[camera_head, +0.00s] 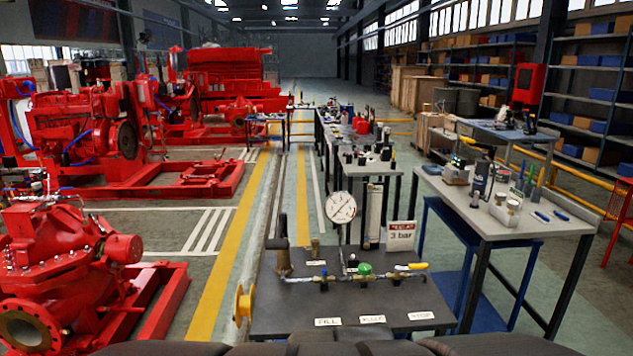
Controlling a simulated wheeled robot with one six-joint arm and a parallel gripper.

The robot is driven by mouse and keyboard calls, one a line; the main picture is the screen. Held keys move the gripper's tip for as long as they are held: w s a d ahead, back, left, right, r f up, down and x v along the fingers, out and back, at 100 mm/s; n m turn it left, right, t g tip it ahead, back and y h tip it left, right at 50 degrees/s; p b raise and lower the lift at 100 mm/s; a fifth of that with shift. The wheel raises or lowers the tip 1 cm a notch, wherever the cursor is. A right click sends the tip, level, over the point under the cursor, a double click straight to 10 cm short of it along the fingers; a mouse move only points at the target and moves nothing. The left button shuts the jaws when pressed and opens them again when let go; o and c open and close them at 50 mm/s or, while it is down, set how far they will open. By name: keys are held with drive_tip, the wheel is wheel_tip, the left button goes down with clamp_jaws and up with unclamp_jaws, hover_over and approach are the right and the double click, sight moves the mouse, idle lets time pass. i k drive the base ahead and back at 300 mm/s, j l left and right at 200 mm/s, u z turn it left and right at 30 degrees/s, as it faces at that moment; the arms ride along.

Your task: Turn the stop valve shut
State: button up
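The stop valve is at the right end of a brass pipe line on a dark bench (290,310), above a white label that seems to read STOP (421,315). Its yellow lever (411,267) points to the right, roughly along the pipe; its exact angle is hard to tell. A green knob (365,269) sits mid-line above the middle label (372,319). A small blue handle (323,276) sits further left, above the FILL label (328,321). A round white gauge (341,207) stands behind the line. My gripper is not in view.
A sign reading 3 bar (401,235) stands behind the bench. A brass hand pump (283,258) is at its left. A grey worktable (490,205) with tools stands close on the right. Red pumps (60,265) fill the left. A yellow-striped aisle (230,260) is clear.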

sight(410, 266)
drive_tip(key=i+j, duration=0.1)
drive_tip(key=i+l, duration=0.2)
drive_tip(key=l, duration=0.15)
drive_tip(key=i+l, duration=0.2)
drive_tip(key=l, duration=0.2)
drive_tip(key=i+l, duration=0.2)
drive_tip(key=l, duration=0.15)
